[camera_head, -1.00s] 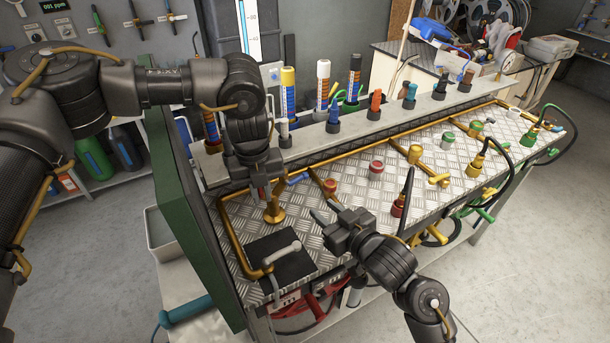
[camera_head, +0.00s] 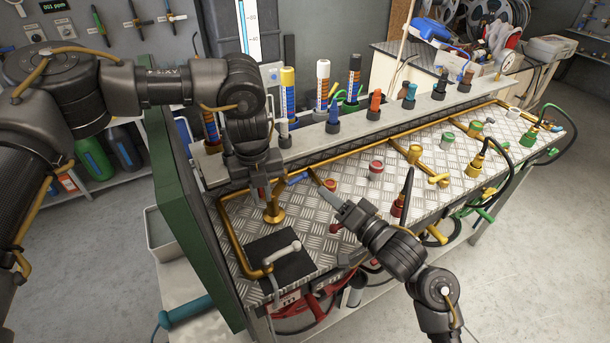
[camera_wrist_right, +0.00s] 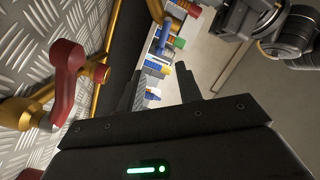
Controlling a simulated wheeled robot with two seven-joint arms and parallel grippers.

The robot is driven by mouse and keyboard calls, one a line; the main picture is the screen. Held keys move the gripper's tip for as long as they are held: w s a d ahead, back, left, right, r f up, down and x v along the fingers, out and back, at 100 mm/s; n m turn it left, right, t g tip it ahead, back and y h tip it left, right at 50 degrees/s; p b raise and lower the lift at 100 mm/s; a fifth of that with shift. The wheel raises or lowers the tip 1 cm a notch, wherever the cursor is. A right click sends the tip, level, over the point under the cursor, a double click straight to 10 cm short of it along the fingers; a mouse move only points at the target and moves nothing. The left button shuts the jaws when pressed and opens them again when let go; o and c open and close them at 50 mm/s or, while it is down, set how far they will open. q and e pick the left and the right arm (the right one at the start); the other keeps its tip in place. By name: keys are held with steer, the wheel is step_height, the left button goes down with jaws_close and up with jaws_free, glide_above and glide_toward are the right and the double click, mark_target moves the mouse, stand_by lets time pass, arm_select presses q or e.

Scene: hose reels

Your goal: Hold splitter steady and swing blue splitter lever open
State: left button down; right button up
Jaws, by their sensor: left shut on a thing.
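The brass splitter (camera_head: 273,213) stands upright on the left part of the metal bench. My left gripper (camera_head: 264,192) comes down from above and is shut on its top, hiding part of it. The blue splitter lever (camera_head: 297,179) sticks out to the right of the held splitter. My right gripper (camera_head: 328,194) is to the right of the blue lever, apart from it, pointing up and left. In the right wrist view my right gripper (camera_wrist_right: 160,88) has its fingers spread with nothing between them. I cannot make out the blue lever there.
A red-handled valve (camera_wrist_right: 68,85) stands close left of the right gripper in the wrist view. Red knobs (camera_head: 376,167) and brass pipes (camera_head: 244,254) cover the bench. A black pad with a grey handle (camera_head: 284,253) lies at front left. A shelf of nozzles (camera_head: 375,114) runs behind.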

mark_target(306, 177)
steer(key=x, duration=1)
